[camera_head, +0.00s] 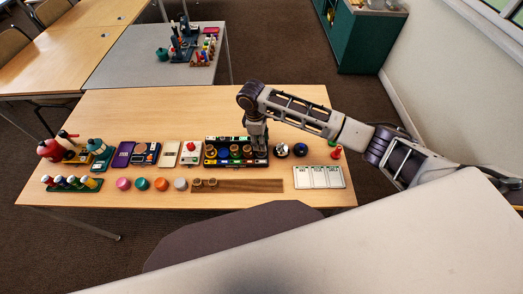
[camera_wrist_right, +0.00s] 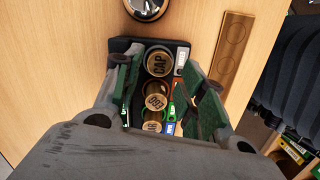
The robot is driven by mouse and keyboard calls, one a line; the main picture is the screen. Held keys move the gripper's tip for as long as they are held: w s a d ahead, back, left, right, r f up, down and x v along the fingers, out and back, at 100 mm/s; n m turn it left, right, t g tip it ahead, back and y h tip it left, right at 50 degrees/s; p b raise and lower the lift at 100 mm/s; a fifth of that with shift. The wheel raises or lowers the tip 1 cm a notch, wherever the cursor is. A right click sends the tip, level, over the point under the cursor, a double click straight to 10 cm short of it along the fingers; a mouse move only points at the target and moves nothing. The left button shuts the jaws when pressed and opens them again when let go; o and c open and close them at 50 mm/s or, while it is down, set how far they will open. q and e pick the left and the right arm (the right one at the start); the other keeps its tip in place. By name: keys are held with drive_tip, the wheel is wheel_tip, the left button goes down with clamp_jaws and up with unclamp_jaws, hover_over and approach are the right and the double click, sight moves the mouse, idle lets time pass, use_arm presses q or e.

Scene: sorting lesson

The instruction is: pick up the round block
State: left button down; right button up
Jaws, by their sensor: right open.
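Several round blocks with brown, lettered tops stand in a row in a black tray (camera_head: 209,162). In the right wrist view, one round block (camera_wrist_right: 159,62) reads "CAP", another round block (camera_wrist_right: 155,96) sits just below it, and a third is partly hidden by my wrist. I cannot tell which one the task means. My right gripper (camera_head: 257,148) is over the right end of the tray. In the right wrist view, its green-padded fingers (camera_wrist_right: 164,98) are apart on either side of the row, with no block clearly clamped. My left gripper is not in view.
A brown wooden strip (camera_head: 250,186) with round recesses lies in front of the tray. Coloured discs (camera_head: 142,184) line the front left. The table's back is clear.

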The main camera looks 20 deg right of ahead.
drive_tip(key=shift+s+d+f, duration=0.1)
drive_tip(key=shift+d+f, duration=0.05)
drive_tip(key=shift+f, duration=2.45)
drive_tip(key=shift+c, duration=0.3)
drive_tip(key=c, duration=0.5)
